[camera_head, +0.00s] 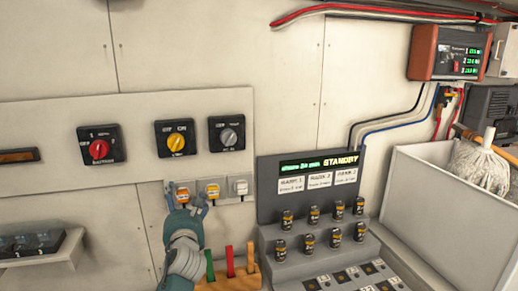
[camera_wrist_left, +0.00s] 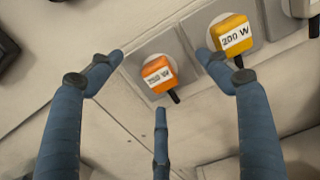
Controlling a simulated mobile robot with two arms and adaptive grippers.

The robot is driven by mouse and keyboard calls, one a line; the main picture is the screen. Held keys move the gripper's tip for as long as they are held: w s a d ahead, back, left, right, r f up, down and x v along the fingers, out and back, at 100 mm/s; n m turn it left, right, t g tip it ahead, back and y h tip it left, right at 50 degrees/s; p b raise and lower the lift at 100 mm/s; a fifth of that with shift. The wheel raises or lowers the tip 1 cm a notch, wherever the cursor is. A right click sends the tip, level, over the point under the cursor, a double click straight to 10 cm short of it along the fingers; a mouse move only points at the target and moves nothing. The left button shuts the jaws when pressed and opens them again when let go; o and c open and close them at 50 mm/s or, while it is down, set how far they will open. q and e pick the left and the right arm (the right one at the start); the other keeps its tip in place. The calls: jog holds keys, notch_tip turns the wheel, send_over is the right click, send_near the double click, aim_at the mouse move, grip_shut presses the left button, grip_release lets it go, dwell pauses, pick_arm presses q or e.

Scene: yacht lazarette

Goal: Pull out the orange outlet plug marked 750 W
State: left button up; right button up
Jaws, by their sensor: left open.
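The orange plug (camera_wrist_left: 158,76) marked 750 W sits in a wall outlet, with a short dark cord end below it. In the head view the orange plug (camera_head: 183,194) is the leftmost of a row of outlets. My left gripper (camera_head: 186,200) is in front of it, coming up from below. In the left wrist view my left gripper (camera_wrist_left: 160,72) is open, its fingers spread around the orange plug and apart from it. A yellow plug (camera_wrist_left: 231,36) marked 200 W is close to the right fingertip. My right gripper is out of view.
A white plug (camera_head: 239,187) is at the row's right end. Rotary switches (camera_head: 175,139) are above. Colored levers (camera_head: 230,262) stand just below right. A console (camera_head: 310,185) with several dark knobs is to the right, and a shelf (camera_head: 45,252) is at left.

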pick_arm(q)
jog(key=shift+w, duration=0.15)
jog(key=shift+p, duration=0.65)
dwell(1.0)
grip_shut()
jog(key=shift+c, duration=2)
grip_release()
jog(key=v, duration=1.2)
